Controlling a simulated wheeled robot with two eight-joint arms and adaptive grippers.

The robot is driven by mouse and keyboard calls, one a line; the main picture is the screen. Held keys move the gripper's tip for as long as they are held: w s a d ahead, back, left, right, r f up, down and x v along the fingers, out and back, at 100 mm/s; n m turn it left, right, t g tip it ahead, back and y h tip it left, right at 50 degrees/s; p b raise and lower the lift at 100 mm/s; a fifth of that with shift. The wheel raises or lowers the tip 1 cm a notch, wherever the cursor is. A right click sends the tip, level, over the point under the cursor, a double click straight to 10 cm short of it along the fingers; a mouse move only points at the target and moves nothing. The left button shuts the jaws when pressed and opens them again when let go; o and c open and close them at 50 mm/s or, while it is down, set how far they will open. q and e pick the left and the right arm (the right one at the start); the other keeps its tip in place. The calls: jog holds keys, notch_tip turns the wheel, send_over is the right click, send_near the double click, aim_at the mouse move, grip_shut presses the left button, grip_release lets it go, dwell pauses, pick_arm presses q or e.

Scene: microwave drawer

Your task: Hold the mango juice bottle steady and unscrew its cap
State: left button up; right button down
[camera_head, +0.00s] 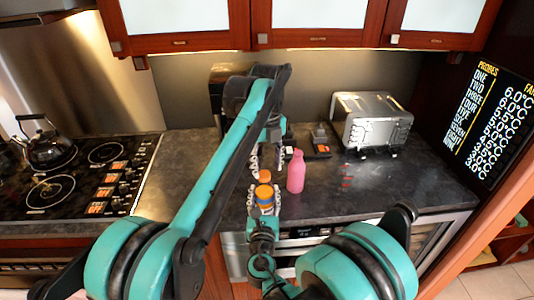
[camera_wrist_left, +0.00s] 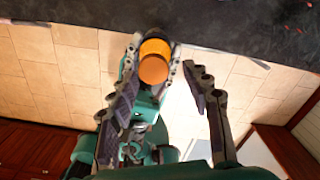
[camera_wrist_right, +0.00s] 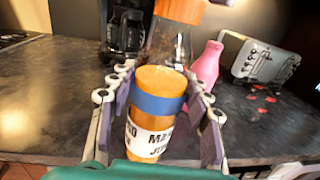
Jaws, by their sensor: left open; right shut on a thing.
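The mango juice bottle (camera_wrist_right: 146,146) is orange with a white lettered label, a blue band and a flat orange top (camera_wrist_right: 160,80). It stands upright between the fingers of my right gripper (camera_wrist_right: 158,84), which is shut on it. In the head view the bottle (camera_head: 264,193) is at the counter's front edge, with my right gripper (camera_head: 264,208) below it. My left gripper (camera_head: 268,160) is open, just above and behind the bottle. In the left wrist view the orange top (camera_wrist_left: 153,70) lies left of centre between the wide-apart fingers of my left gripper (camera_wrist_left: 163,60).
A pink bottle (camera_head: 296,174) stands to the right. A silver toaster (camera_head: 371,122) is at the back right. A kettle (camera_head: 47,148) sits on the stove at left. The counter's right part is mostly clear.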

pick_arm(q)
jog(key=shift+f, duration=1)
jog(key=shift+d, duration=0.1)
grip_shut()
